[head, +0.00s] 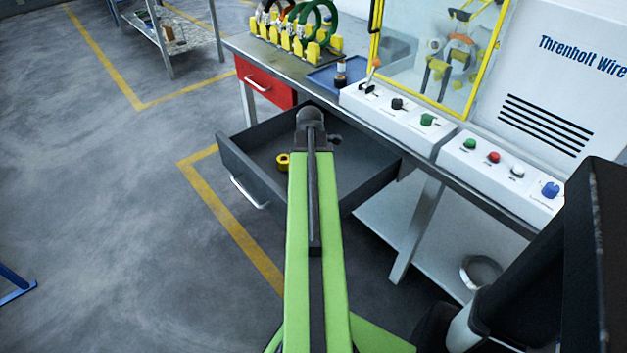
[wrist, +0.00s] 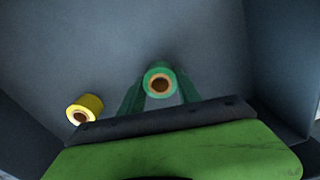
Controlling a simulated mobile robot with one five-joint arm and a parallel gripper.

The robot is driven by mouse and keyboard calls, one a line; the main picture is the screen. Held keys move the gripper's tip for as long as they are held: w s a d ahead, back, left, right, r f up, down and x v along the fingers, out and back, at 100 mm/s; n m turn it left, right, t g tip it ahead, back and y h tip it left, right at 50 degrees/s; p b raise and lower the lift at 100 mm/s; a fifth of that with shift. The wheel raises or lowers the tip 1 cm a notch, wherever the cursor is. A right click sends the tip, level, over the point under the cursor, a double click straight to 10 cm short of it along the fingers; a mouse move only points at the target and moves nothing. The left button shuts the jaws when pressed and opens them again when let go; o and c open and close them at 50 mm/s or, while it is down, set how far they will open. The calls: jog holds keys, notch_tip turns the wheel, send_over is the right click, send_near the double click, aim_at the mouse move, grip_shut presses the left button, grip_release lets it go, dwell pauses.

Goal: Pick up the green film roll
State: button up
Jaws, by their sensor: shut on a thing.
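The green film roll (wrist: 147,78) shows in the wrist view, standing end-up with its brown core facing the camera. My gripper (wrist: 160,92) is shut on it, with one dark green finger on each side. Whether the roll rests on the drawer floor or is raised cannot be told. In the head view my green arm reaches over the open grey drawer (head: 245,166) and hides the roll and the fingers.
A yellow roll (head: 283,161) lies in the drawer, left of my gripper in the wrist view (wrist: 85,106). Drawer walls surround the gripper. Above are the workbench, a blue tray (head: 322,79) and a control panel (head: 400,108). A red drawer (head: 264,84) is shut beside it.

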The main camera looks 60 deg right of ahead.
notch_tip(320, 180, up, 10)
jog(key=p, duration=0.9)
jog(key=shift+f, duration=0.15)
